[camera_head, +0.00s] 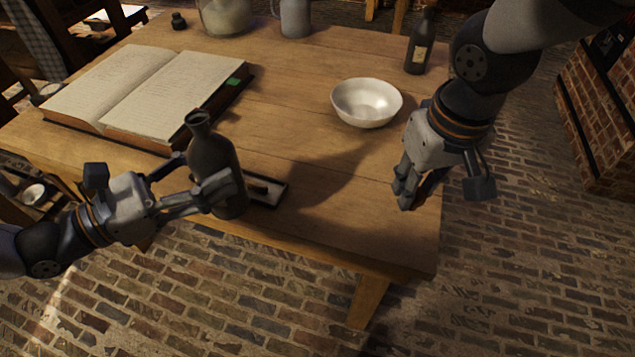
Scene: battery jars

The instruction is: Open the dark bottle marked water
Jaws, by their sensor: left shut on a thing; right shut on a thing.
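A dark bottle (212,155) stands upright at the front left of the table, and its open mouth shows at the top with no stopper in it. No marking on it can be read from here. My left gripper (222,192) is shut around its lower body. My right gripper (411,198) is over the table's right edge, pointing down, well apart from the bottle. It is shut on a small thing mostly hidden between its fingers. A second dark bottle (419,52) with a pale label stands at the back right; its lettering is too small to read.
A small dark tray (276,191) lies just right of the held bottle. An open book (150,90) is behind it. A white bowl (366,103) stands between the arms. A glass jar (225,15), a grey mug (295,18) and a small dark pot (178,21) are at the back.

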